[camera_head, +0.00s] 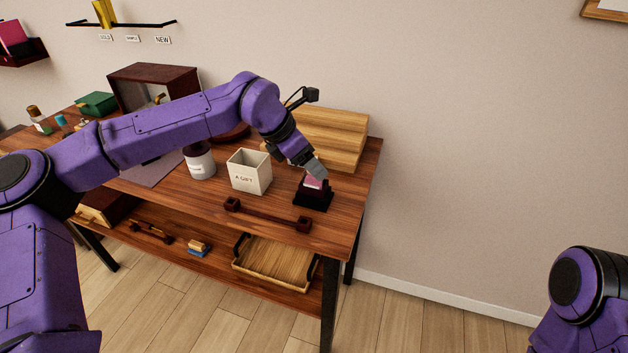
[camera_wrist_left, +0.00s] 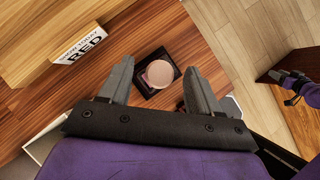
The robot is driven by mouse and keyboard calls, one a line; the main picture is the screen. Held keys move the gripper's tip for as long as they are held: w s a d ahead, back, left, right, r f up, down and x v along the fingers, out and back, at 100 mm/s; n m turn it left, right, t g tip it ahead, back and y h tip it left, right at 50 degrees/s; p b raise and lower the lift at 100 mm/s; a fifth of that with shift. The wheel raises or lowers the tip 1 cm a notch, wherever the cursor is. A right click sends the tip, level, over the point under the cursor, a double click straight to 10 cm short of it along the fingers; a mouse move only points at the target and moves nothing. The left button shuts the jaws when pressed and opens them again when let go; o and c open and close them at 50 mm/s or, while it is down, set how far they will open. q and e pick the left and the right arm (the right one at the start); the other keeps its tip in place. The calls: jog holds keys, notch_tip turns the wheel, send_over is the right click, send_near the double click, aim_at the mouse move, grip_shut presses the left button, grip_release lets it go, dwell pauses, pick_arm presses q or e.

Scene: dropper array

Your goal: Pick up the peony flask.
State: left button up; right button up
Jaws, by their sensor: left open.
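A pink flask (camera_head: 313,183), seemingly the peony flask, stands in a dark square stand (camera_head: 318,204) near the right end of the table. In the left wrist view the flask shows from above as a pale pink round top (camera_wrist_left: 158,73), with the stand (camera_wrist_left: 146,88) around it. My left gripper (camera_head: 316,169) is right above the flask, pointing down. In the left wrist view its two fingers (camera_wrist_left: 158,78) are apart, one on each side of the flask top. I cannot tell whether they touch it. The gripper partly hides the flask in the head view.
A dark bar with block ends (camera_head: 266,216) lies in front. A wooden tray (camera_head: 275,265) is on the lower shelf.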

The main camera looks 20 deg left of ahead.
pick_arm(q)
grip_shut()
